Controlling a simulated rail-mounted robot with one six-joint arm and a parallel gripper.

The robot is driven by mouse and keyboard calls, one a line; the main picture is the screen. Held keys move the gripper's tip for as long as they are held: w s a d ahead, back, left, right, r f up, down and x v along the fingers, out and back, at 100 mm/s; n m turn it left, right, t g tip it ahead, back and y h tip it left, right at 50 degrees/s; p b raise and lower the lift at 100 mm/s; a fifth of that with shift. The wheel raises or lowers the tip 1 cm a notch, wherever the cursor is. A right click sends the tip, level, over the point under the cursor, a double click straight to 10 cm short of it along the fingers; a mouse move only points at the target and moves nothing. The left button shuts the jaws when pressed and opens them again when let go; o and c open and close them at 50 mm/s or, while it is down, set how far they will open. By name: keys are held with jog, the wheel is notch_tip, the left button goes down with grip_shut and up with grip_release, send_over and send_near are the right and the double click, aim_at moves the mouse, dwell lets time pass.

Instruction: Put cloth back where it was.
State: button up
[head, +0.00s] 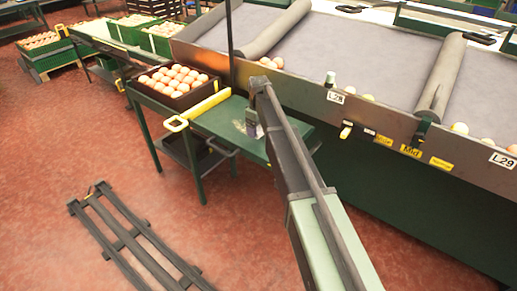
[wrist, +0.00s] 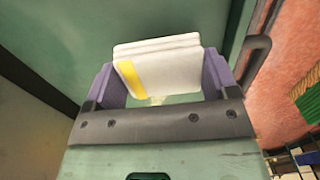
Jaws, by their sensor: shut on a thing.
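The cloth (wrist: 170,68) is a white, folded, layered pad with a yellow stripe near its left side. In the wrist view it sits between the two purple fingers of my gripper (wrist: 160,76), which is shut on it. A green surface lies behind the cloth; I cannot tell whether the cloth touches it. In the head view my gripper (head: 251,122) is over the green side table (head: 225,118), in front of the sorting machine. The cloth is too small or hidden there to make out clearly.
The sorting machine's metal front (head: 300,82) rises behind. A dark pallet (head: 135,240) lies on the red floor, which is otherwise open at left.

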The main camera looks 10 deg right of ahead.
aim_at(259, 140)
notch_tip(259, 140, down, 4)
jog(key=b, duration=0.4)
jog(key=shift+f, duration=0.25)
jog(key=shift+r, duration=0.3)
jog(key=shift+f, duration=0.2)
jog(key=o, duration=0.9)
jog(key=shift+r, duration=0.15)
notch_tip(259, 140, up, 12)
jog(key=p, duration=1.2)
jog(key=shift+r, duration=0.2)
jog(key=s+m, duration=0.8)
jog(key=s, duration=2.7)
notch_tip(259, 140, up, 12)
jog(key=p, duration=1.2)
jog(key=shift+w+r+p, duration=0.15)
jog(key=shift+w+p, duration=0.15)
jog(key=shift+p, duration=0.1)
